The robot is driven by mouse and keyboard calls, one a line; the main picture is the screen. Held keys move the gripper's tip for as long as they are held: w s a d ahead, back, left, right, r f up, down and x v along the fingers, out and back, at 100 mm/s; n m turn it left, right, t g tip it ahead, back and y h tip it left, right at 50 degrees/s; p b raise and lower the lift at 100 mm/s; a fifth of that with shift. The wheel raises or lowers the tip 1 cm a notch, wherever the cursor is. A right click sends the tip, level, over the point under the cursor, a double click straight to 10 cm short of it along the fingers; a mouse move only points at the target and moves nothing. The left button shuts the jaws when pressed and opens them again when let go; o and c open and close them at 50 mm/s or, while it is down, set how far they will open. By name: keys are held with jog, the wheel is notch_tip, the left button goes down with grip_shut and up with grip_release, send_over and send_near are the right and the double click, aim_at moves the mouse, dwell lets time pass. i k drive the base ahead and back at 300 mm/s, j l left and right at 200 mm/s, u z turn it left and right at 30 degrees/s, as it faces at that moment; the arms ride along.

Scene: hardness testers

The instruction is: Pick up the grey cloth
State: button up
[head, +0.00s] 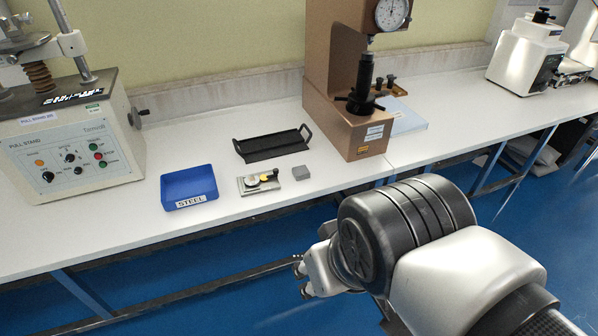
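The grey cloth (301,173) appears as a small, flat, folded grey square on the white bench near its front edge. My wrist hides most of the gripper. Only small dark parts show at its left end, so its opening is unclear.
The white bench (250,205) also holds a blue STEEL bin (189,187), a black tray (272,145), the metal plate (260,183) and a brown hardness tester (345,125) behind the cloth. A pull stand (75,150) is at left. Bench around the cloth's right and front is clear.

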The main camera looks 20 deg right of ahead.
aim_at(301, 173)
jog(key=i+z, duration=0.4)
jog(key=i+j+z, duration=0.15)
jog(key=i+z, duration=0.2)
jog(key=i, duration=0.2)
jog(key=i+j+z, duration=0.25)
jog(key=i+z, duration=0.15)
jog(key=i, duration=0.05)
